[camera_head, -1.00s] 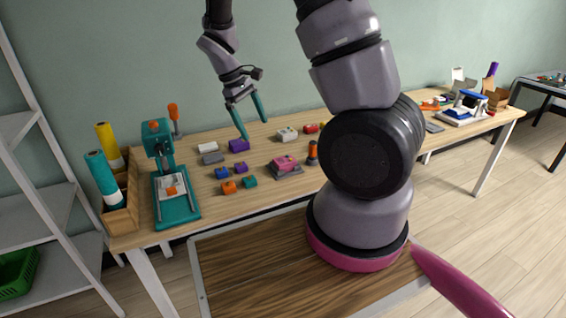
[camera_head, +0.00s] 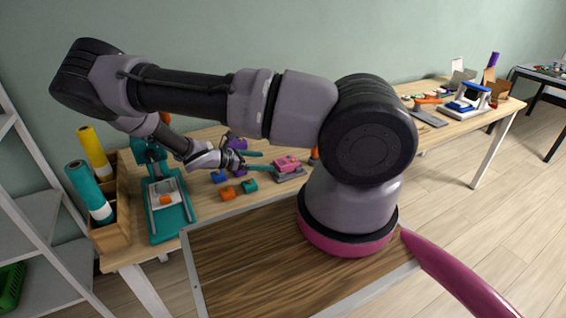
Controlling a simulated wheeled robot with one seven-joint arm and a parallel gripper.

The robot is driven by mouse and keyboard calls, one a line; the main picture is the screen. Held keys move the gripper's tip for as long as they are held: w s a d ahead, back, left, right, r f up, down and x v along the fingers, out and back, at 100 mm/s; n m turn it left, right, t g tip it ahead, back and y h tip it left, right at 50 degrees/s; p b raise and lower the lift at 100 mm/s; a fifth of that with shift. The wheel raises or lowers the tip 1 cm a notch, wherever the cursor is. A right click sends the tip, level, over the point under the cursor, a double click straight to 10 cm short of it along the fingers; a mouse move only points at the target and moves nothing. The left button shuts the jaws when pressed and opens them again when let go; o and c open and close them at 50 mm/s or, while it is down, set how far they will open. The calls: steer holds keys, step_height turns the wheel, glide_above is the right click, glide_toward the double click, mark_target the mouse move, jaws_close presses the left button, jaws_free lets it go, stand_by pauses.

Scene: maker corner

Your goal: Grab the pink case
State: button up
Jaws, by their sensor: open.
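The pink case (camera_head: 287,163) sits on a grey base (camera_head: 291,175) on the wooden table, right of the middle of the small parts. My gripper (camera_head: 268,161) has long teal fingers, open and pointing right toward the pink case. One fingertip is close to the case's left side; I cannot tell whether it touches. Nothing shows between the fingers. My arm hides the back of the table and some small parts there.
Orange (camera_head: 227,193), teal (camera_head: 250,186) and blue (camera_head: 219,177) blocks lie in front of my gripper. A purple block (camera_head: 238,144) is just behind it. A teal press (camera_head: 168,205) stands to the left. An orange-handled tool (camera_head: 314,157) stands right of the case.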

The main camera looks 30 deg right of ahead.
mark_target(279, 163)
steer(key=x, duration=0.4)
steer(key=shift+d+f, duration=0.15)
steer(key=shift+d, duration=0.15)
steer(key=shift+f+x, duration=0.2)
steer(key=shift+x, duration=2.45)
steer(key=shift+s+r, duration=0.1)
steer(key=shift+s, duration=0.05)
steer(key=c, duration=1.4)
